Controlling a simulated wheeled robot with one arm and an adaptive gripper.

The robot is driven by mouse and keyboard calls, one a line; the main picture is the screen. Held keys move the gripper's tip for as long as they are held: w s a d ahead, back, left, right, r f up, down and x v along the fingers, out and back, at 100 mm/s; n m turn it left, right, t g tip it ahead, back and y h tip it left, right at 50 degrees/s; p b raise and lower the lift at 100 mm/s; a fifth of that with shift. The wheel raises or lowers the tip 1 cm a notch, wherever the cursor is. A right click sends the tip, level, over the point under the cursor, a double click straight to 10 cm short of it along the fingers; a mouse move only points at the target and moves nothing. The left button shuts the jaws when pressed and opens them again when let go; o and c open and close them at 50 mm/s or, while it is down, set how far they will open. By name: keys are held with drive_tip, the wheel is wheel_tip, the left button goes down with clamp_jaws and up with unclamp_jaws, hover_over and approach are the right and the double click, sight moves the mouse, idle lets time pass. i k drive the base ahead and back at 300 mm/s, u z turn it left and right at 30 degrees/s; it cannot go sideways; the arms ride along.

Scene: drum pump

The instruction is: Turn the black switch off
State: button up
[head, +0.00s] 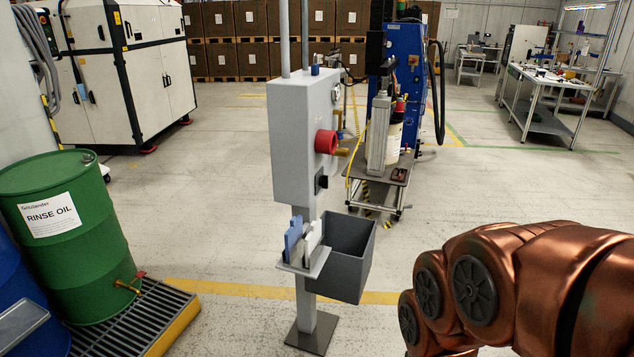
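A grey control box (299,140) stands on a post in the middle of the head view. A small black switch (321,184) sits low on its right-hand face, below a large red knob (326,142). The switch is too small to tell its position. My copper-coloured arm fills the lower right, apart from the box. My gripper is outside the view.
A grey bin (347,262) and a small holder (304,262) hang on the post below the box. A green drum (68,245) stands on a grated pallet (137,316) at left. A cart (383,190) stands behind the box.

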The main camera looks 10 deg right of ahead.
sight(324, 181)
drive_tip(key=u, duration=1.65)
drive_tip(key=i, duration=0.7)
drive_tip(key=z, duration=0.8)
